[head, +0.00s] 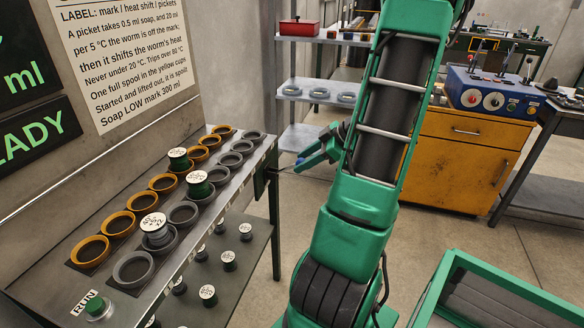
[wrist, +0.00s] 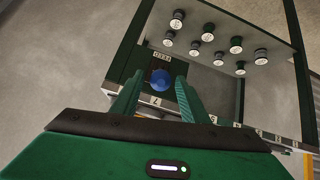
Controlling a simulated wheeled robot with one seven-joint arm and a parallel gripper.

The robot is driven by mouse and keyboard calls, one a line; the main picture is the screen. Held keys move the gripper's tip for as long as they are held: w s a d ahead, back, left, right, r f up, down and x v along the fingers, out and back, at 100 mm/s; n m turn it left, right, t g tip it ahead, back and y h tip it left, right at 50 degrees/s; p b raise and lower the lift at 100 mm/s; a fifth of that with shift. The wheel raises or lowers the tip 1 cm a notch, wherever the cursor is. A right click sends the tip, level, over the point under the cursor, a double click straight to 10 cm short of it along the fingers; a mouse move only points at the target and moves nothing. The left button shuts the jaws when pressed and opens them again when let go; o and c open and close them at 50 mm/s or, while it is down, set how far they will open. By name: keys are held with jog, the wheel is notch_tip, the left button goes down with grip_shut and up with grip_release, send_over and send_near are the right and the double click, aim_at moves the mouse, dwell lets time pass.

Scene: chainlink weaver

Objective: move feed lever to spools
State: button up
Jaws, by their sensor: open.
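The feed lever ends in a blue knob (wrist: 160,77), seen in the wrist view below a small white label (wrist: 162,57) on the bench's dark green end. In the head view the knob (head: 299,161) shows beside my gripper (head: 308,155), with a thin rod running left towards the bench end. My gripper (wrist: 160,80) is open in the wrist view, with one green finger on each side of the knob. I cannot tell whether either finger touches it. Spools (wrist: 208,31) with white tops stand on the lower shelf; spools (head: 198,186) also sit in the bench top's cups.
The bench top (head: 232,205) holds a row of yellow cups (head: 118,222) and a row of grey cups (head: 133,268). A green RUN button (head: 96,305) is at its near end. A yellow cabinet (head: 455,160) stands at right, a green-framed bin (head: 480,285) at lower right.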

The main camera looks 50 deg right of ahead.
aim_at(287, 168)
jog(key=shift+x, duration=2.2)
grip_shut()
